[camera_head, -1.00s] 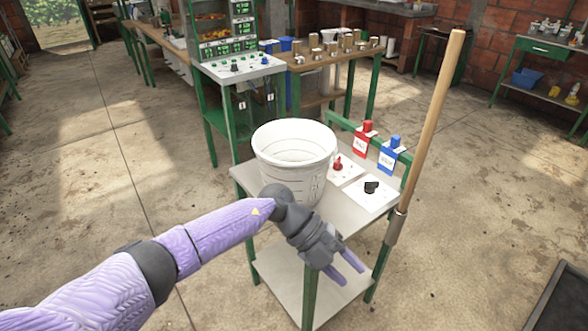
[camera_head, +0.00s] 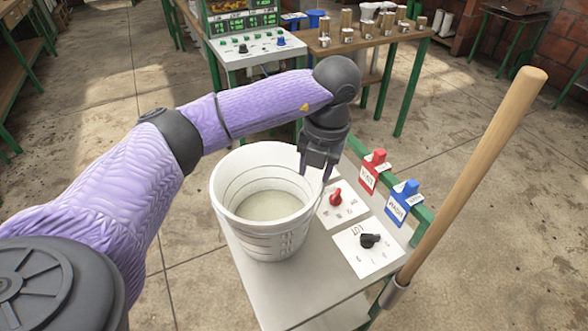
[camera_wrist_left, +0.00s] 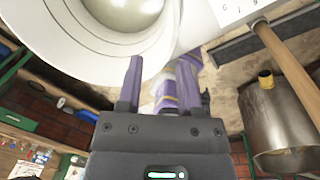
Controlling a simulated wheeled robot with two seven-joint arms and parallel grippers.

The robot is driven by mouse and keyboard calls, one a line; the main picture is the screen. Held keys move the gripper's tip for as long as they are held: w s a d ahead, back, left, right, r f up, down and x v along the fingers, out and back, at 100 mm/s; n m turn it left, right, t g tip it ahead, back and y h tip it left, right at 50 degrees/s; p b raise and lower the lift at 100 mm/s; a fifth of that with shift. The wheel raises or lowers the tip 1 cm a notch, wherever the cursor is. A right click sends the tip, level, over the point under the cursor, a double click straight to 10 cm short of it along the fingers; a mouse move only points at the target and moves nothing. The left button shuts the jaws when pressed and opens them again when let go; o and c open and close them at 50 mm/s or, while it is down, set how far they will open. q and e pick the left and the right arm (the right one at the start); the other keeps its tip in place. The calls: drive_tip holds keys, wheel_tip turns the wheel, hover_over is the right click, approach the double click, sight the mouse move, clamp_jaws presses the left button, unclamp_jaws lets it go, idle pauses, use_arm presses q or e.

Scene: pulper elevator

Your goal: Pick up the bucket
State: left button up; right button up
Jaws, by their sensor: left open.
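The white bucket (camera_head: 262,245) stands upright on the small grey table (camera_head: 340,305) in the head view. It looks empty inside. My left gripper (camera_head: 316,176) hangs fingers down at the bucket's far right rim, open. One finger looks close to the rim; I cannot tell whether it touches. In the left wrist view the bucket (camera_wrist_left: 75,40) fills the upper left, and the two purple fingers (camera_wrist_left: 152,85) are spread with its rim near the left fingertip. My right gripper is not in view.
Right of the bucket are a panel with a red knob (camera_head: 336,197) and one with a black knob (camera_head: 369,240). Red (camera_head: 374,168) and blue (camera_head: 402,200) labelled switches sit on the green rail. A wooden handle (camera_head: 470,175) rises at the table's right side.

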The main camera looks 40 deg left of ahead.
use_arm(q)
drive_tip(key=shift+w+f, duration=0.25)
drive_tip(key=shift+w, duration=0.05)
wheel_tip(320, 180, down, 9)
drive_tip(key=b, duration=0.3)
drive_tip(key=shift+s+a, duration=0.1)
drive_tip(key=shift+s, duration=0.05)
drive_tip(key=shift+f, duration=0.3)
drive_tip(key=shift+r, duration=0.1)
drive_tip(key=shift+c, duration=0.3)
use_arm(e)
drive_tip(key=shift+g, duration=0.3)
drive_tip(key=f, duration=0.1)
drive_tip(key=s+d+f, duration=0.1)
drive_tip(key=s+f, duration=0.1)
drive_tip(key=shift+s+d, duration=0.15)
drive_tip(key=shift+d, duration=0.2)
use_arm(q)
drive_tip(key=c, duration=0.5)
clamp_jaws()
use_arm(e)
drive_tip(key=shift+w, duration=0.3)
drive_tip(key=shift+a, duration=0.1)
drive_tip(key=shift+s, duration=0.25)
